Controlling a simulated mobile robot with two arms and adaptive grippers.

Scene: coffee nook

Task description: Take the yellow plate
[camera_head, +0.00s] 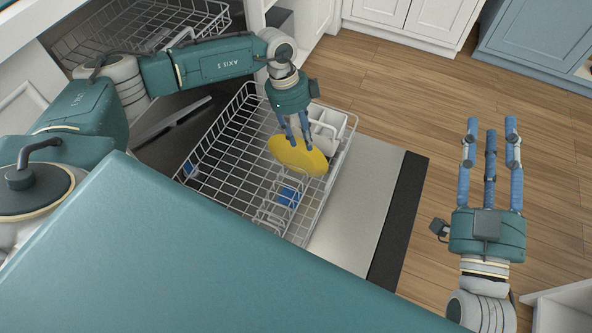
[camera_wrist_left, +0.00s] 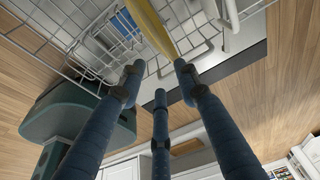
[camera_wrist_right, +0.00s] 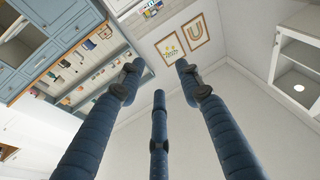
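The yellow plate (camera_head: 297,158) stands tilted in the lower dishwasher rack (camera_head: 215,152). In the left wrist view the plate (camera_wrist_left: 152,25) shows nearly edge-on, just beyond my fingertips. My left gripper (camera_head: 299,138) is over the plate's upper edge, fingers pointing down at it. Its fingers are spread in the left wrist view, and I cannot tell whether any touches the plate. My right gripper (camera_head: 491,132) is open and empty, over the floor at the right, away from the rack.
The open dishwasher door (camera_head: 350,205) lies flat beside the rack. A white cutlery basket (camera_head: 328,125) stands next to the plate, and a blue item (camera_head: 287,196) lies in the rack. The upper rack (camera_head: 140,30) is pulled out at top left.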

